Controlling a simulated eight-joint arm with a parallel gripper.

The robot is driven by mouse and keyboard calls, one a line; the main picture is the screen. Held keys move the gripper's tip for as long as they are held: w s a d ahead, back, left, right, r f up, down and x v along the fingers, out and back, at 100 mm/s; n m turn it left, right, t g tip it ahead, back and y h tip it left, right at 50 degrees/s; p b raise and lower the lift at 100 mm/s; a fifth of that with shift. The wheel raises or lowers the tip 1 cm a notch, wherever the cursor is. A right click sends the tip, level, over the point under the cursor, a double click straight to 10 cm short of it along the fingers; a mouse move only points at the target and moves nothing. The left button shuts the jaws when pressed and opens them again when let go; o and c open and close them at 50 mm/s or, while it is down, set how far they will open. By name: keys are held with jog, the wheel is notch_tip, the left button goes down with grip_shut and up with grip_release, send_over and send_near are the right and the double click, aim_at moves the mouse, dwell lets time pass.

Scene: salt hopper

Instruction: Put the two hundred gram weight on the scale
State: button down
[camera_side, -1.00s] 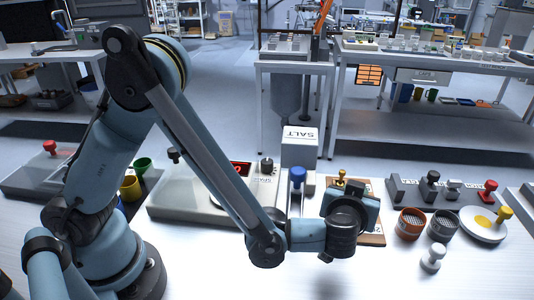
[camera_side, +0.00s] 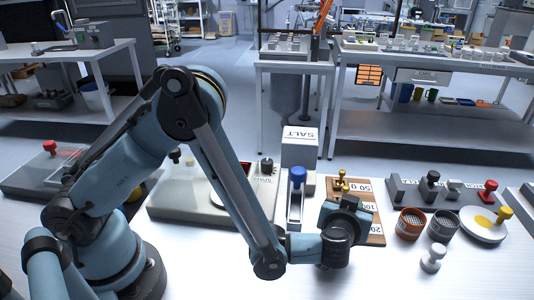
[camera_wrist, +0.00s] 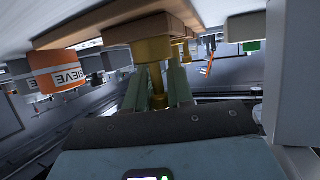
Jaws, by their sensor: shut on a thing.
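A brass weight (camera_wrist: 151,50) stands against the wooden board in the wrist view, which looks upside down. My gripper (camera_wrist: 157,88) is shut on its narrow knob. In the side view my gripper (camera_side: 340,228) is at the near end of the wooden board (camera_side: 375,240), by the "200" label, and hides the held weight. Smaller brass weights (camera_side: 341,176) stand farther back on the board, near the "50 g" label. The scale (camera_side: 172,212) is a pale, wide box left of the board. My arm covers part of it, and its pan is mostly hidden.
A blue-topped item (camera_side: 298,178) in a grey stand rises between scale and board. The white salt hopper (camera_side: 299,148) is behind it. Right of the board are an orange sieve (camera_side: 410,224), a dark sieve (camera_side: 440,228), a small white knobbed piece (camera_side: 432,258) and a round dish (camera_side: 483,224).

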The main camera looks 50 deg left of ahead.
jog(key=c, duration=1)
grip_release()
jog(key=v, duration=1.2)
jog(key=shift+d+f, duration=0.2)
jog(key=shift+f, duration=0.15)
jog(key=shift+c, duration=0.2)
